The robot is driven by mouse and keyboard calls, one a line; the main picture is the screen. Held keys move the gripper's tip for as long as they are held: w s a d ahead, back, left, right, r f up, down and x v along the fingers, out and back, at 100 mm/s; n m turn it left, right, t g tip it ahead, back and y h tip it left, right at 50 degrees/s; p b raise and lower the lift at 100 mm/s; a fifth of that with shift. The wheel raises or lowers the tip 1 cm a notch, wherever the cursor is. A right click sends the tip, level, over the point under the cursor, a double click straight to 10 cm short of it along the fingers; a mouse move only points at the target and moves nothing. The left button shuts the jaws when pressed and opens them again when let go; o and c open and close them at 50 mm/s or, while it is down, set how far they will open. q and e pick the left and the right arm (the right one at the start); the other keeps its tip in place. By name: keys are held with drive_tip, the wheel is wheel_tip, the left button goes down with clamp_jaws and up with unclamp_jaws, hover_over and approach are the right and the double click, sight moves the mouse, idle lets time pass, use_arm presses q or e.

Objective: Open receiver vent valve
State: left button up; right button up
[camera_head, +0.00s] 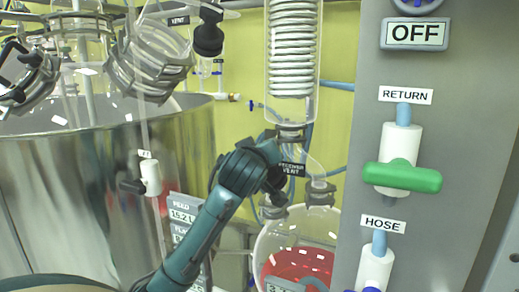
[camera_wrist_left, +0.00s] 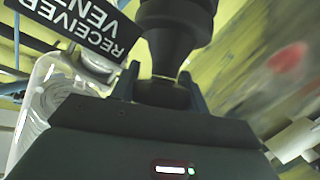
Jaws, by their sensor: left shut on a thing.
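The receiver vent valve has a black knob and body (camera_wrist_left: 172,40), seen close up in the left wrist view. The black label reading RECEIVER VENT (camera_wrist_left: 88,28) is beside it, and it also shows in the head view (camera_head: 292,169). My left gripper (camera_wrist_left: 160,92) is shut on the black knob of the valve, with a finger on each side. In the head view my teal left arm reaches up to the valve, and my left gripper (camera_head: 268,160) hides most of it. The round glass receiver (camera_head: 262,243) holds red liquid below. My right gripper is in no view.
A coiled glass condenser (camera_head: 292,50) stands above the receiver. A grey panel at right carries an OFF display (camera_head: 415,35), a green RETURN handle (camera_head: 402,177) and a HOSE valve (camera_head: 375,268). A steel vessel (camera_head: 90,190) fills the left. Another black VENT knob (camera_head: 208,38) is above.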

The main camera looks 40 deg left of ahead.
use_arm(q)
drive_tip(key=shift+f+n+g, duration=0.15)
drive_tip(key=shift+n+g, duration=0.25)
drive_tip(key=shift+n, duration=0.2)
drive_tip(key=shift+y, duration=0.3)
drive_tip(key=o, duration=1)
drive_tip(key=shift+s, duration=0.1)
drive_tip(key=b+v, duration=0.2)
drive_tip(key=v, duration=1.1)
